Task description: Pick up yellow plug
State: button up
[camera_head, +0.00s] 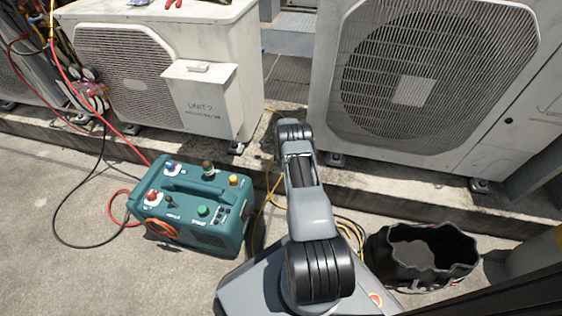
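No separate yellow plug can be made out for certain. A small yellow cap (234,180) sits on the top right of a teal recovery machine (205,235) on the ground. A yellow cable (258,222) runs along the ground to the right of the machine, up toward the ledge, and partly behind my arm. Any end of it there is hidden or too small to tell. My arm (308,200) reaches away from the camera, over the ledge between the two condensers. My gripper does not show; it is hidden beyond the arm's far joint or out of frame.
A white condenser (215,108) stands back left, with red-handled tools on top. A larger condenser (425,80) stands right. Red and black hoses (100,170) cross the left ground. A black open bag (420,260) stands right of my base. The front left ground is mostly clear.

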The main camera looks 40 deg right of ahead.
notch_tip(320, 180, up, 3)
jog(key=shift+p, duration=0.85)
jog(key=s+a+r+p, duration=0.7)
jog(key=s+a+r, duration=0.1)
jog(key=a, duration=0.3)
jog(key=shift+s+a+r+p, duration=0.2)
jog(key=shift+r+p, duration=0.15)
jog(key=shift+r, duration=0.35)
jog(key=shift+d, duration=0.1)
jog(key=o, duration=0.5)
jog(key=c, duration=0.5)
